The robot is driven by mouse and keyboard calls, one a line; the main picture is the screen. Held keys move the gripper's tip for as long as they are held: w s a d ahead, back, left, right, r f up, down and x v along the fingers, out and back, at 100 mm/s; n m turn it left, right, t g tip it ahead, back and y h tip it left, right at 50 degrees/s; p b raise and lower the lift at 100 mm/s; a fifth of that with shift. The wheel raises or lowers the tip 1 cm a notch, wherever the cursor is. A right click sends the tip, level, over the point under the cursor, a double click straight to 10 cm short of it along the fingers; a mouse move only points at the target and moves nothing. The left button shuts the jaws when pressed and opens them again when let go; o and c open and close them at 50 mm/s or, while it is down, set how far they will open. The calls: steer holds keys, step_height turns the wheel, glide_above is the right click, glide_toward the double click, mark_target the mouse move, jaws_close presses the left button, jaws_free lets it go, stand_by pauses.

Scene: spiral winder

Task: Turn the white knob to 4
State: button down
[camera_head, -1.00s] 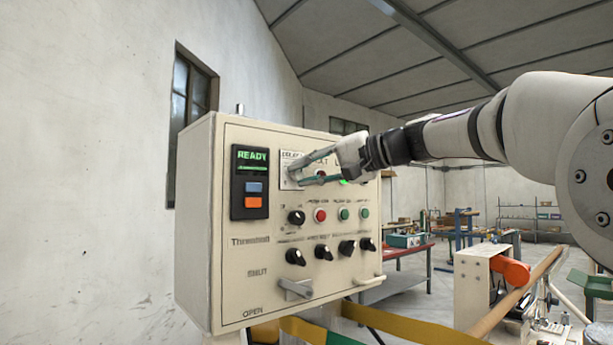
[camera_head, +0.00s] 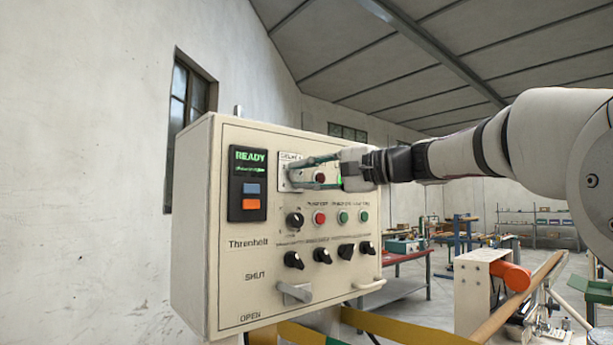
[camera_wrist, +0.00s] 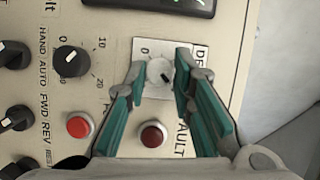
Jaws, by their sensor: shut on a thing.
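The white knob (camera_wrist: 158,72) sits on a pale square plate (camera_wrist: 143,46) near the panel's upper part, with a short dark mark on its face. A 0 shows on the plate above and left of it; the other numbers are covered, so I cannot read its setting. My gripper (camera_wrist: 161,70) has its teal fingers on either side of the knob, shut on it. In the head view my gripper (camera_head: 291,174) reaches the plate (camera_head: 288,160) from the right and hides the knob.
The cream control box (camera_head: 225,285) also carries a READY display (camera_head: 249,180), a black dial (camera_head: 295,220), red and green buttons, several black switches and a grey lever (camera_head: 296,292). A dark red button (camera_wrist: 153,134) lies between my fingers, below the knob.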

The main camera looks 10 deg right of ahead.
steer(key=c, duration=1.4)
jaws_free()
steer(key=shift+o, duration=0.2)
steer(key=v, duration=1.2)
